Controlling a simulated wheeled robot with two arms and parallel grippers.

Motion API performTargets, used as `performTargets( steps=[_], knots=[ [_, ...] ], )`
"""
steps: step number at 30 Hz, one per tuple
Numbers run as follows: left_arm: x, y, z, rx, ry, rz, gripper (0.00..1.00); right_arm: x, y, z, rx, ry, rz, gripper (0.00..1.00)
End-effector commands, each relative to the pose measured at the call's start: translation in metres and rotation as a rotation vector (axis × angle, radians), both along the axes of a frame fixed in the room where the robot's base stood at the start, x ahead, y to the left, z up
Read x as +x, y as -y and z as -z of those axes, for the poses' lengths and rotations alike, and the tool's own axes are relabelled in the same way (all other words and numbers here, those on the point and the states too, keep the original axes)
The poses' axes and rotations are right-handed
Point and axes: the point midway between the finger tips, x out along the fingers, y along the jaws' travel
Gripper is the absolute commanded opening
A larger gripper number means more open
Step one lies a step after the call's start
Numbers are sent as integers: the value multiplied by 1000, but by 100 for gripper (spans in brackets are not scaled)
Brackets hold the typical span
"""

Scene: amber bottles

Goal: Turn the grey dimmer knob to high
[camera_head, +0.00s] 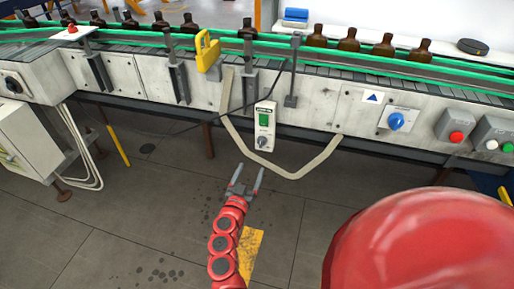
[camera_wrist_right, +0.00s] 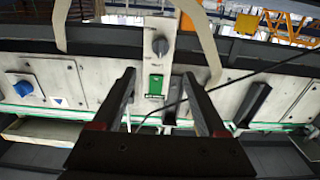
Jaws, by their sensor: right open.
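The grey dimmer knob (camera_head: 262,141) is on the lower part of a white control box (camera_head: 270,121) with a green panel (camera_head: 264,119), on the front of the conveyor. In the wrist view, which is upside down, the knob (camera_wrist_right: 160,46) shows above the green panel (camera_wrist_right: 155,84), with a pale pointer line. My right gripper (camera_head: 250,168) is open and empty, below and slightly left of the box in the head view. In the wrist view its fingers (camera_wrist_right: 159,75) point toward the box, with the knob beyond them, apart from both. My left gripper is out of view.
A blue knob (camera_head: 396,121), a red button (camera_head: 456,137) and a green button (camera_head: 507,147) sit to the right. A bent beige strip (camera_head: 298,172) hangs around the box. A black cable (camera_head: 180,131) runs left. Brown bottles (camera_head: 348,40) stand on the conveyor.

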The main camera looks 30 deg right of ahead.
Motion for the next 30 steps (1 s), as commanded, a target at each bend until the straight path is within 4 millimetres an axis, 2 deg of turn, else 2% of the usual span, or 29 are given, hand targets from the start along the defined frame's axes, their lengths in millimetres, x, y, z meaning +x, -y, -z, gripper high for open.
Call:
performTargets(
  steps=[1,6,14,21,30],
  knots=[
    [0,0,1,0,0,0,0,8,11,-1,-2,2,3,76],
    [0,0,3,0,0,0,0,35,42,-1,-3,1,1,76],
    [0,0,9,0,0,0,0,71,83,0,-3,-1,-1,76],
    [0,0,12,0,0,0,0,85,99,0,0,1,-1,76],
    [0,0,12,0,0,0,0,86,101,1,1,-1,-1,76]
  ],
)
